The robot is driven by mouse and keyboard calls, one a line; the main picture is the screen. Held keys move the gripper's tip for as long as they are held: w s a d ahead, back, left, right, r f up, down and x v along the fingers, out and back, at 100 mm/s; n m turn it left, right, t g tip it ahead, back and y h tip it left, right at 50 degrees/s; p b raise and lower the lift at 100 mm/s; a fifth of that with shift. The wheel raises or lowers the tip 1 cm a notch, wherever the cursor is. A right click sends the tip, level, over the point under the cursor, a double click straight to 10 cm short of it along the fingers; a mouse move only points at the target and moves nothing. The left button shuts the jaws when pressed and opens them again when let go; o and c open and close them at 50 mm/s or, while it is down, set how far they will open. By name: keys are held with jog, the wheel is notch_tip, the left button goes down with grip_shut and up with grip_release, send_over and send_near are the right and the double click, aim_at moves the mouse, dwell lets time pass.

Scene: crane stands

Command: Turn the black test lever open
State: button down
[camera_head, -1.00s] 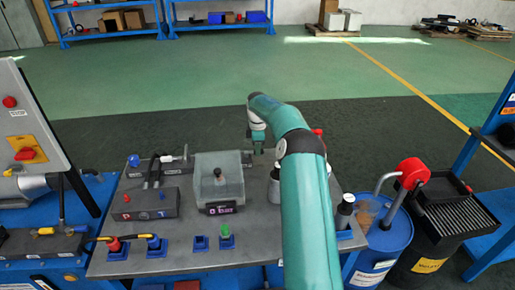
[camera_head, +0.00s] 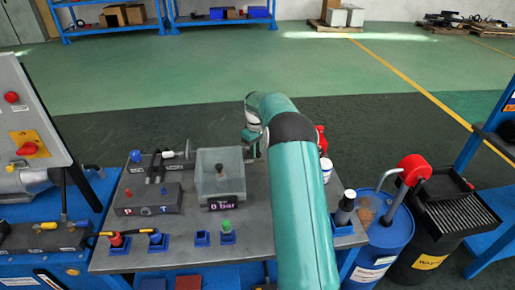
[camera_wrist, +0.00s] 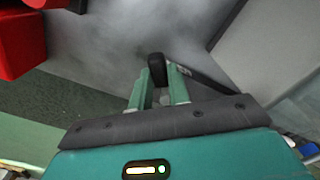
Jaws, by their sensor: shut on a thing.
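The black test lever (camera_wrist: 157,68) shows in the wrist view as a short dark rounded handle at the fingertips. My gripper (camera_wrist: 158,88) is shut on it, with one teal finger on each side. In the head view my gripper (camera_head: 250,142) is at the back right corner of the clear box (camera_head: 208,184), which has a "0 bar" display (camera_head: 222,203) on its front. The lever is hidden there by my arm and the box. How far the lever is turned cannot be told.
A red thing (camera_wrist: 20,40) fills the upper left of the wrist view. A blue drum (camera_head: 385,240) is at the right. Open floor lies behind.

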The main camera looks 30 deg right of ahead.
jog(key=shift+a+m, duration=0.35)
jog(key=shift+m, duration=0.45)
jog(key=c, duration=1.3)
grip_release()
notch_tip(320, 180, up, 14)
jog(key=shift+f, duration=0.1)
